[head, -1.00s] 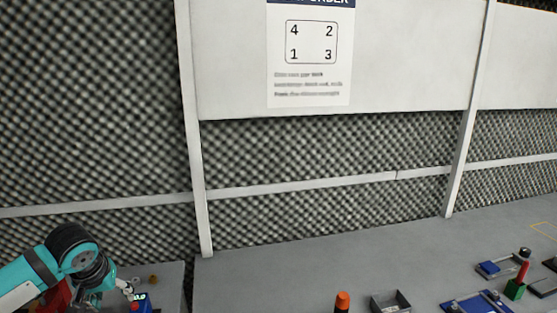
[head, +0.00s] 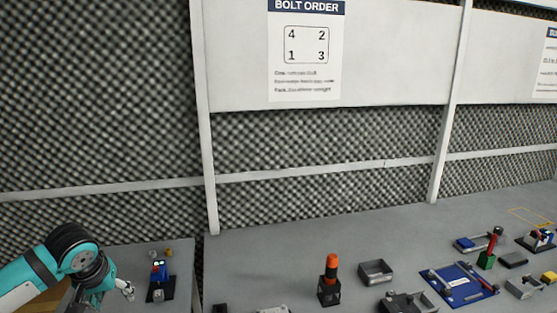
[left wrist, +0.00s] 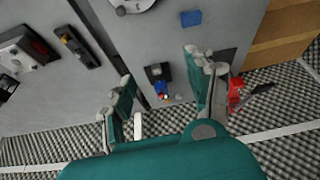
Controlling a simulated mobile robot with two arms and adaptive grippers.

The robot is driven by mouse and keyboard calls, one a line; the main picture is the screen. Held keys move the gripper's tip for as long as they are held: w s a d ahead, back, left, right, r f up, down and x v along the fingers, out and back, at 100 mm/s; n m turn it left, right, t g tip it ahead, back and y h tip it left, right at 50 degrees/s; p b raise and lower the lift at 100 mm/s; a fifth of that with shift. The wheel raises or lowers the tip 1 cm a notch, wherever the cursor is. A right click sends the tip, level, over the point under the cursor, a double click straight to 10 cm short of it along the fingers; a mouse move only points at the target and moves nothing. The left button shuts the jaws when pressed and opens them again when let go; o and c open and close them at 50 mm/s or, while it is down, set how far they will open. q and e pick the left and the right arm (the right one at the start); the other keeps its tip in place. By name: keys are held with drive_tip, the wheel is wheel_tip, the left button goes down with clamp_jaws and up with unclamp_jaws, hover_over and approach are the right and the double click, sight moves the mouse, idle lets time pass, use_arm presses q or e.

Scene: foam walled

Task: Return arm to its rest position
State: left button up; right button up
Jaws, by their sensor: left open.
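My left arm comes in from the left edge of the head view. Its left gripper (head: 128,290) is low at the left, beside a small blue device on a dark base (head: 160,282). In the left wrist view the left gripper (left wrist: 163,95) has its two teal fingers spread wide with nothing held between them. The blue device (left wrist: 160,80) shows beyond the gap, apart from the fingers. My right gripper is not in view.
The grey worktop (head: 225,270) runs along the foam wall. An orange-topped black post (head: 329,280), a grey open box (head: 376,272) and a blue board (head: 459,284) stand on it. A bolt order sheet (head: 305,50) hangs above. A red object (left wrist: 236,92) is near the right finger.

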use_arm(q)
drive_tip(key=s+d+f+m+h, duration=0.1)
drive_tip(key=s+d+f+m, duration=0.2)
drive_tip(key=s+d+f, duration=0.35)
drive_tip(key=s+d+f+m+h, duration=0.25)
drive_tip(key=d+f, duration=0.45)
drive_tip(key=d, duration=0.5)
drive_tip(key=s+d+f+m, duration=0.1)
drive_tip(key=s+d+f, duration=0.2)
drive_tip(key=s, duration=0.8)
drive_tip(key=s+a+f+n+y, duration=0.15)
drive_tip(key=s+a, duration=0.35)
drive_tip(key=s, duration=0.5)
wheel_tip(320, 180, down, 32)
drive_tip(key=s+g+b, duration=0.1)
drive_tip(key=g+b, duration=0.1)
drive_tip(key=b, duration=0.4)
drive_tip(key=s+a+f+g+b, duration=0.1)
drive_tip(key=s+a+f+b, duration=0.2)
drive_tip(key=s+f, duration=1.4)
wheel_tip(320, 180, down, 3)
drive_tip(key=shift+m+y+b, duration=0.4)
drive_tip(key=shift+b, duration=0.1)
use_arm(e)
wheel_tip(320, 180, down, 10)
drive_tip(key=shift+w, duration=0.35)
